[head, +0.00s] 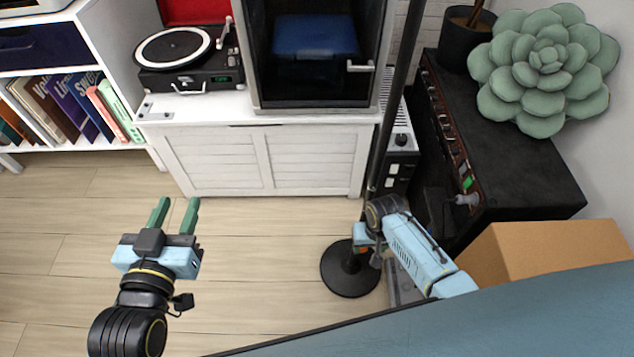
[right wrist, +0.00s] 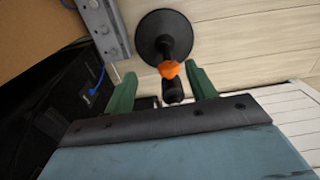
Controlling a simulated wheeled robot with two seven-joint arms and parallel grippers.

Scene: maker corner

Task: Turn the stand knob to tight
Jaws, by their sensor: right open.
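The stand has a black pole (head: 392,110) and a round black base (head: 345,275) on the floor. Its orange knob (right wrist: 169,69) shows in the right wrist view on the pole, between my right gripper's fingertips in the picture. My right gripper (right wrist: 160,80) is open, one green finger on each side of the knob, with no visible contact. I cannot tell the exact depth between them. In the head view the right arm reaches the lower pole and mostly hides the knob. My left gripper (head: 175,214) is open and empty over bare floor, away from the stand.
A white cabinet (head: 265,160) with a turntable (head: 185,55) and a dark glass-fronted box (head: 320,50) stands behind. A black amplifier (head: 520,165) with a green succulent cushion (head: 545,65) and a cardboard box (head: 550,250) are at right. The floor (head: 265,240) between my arms is clear.

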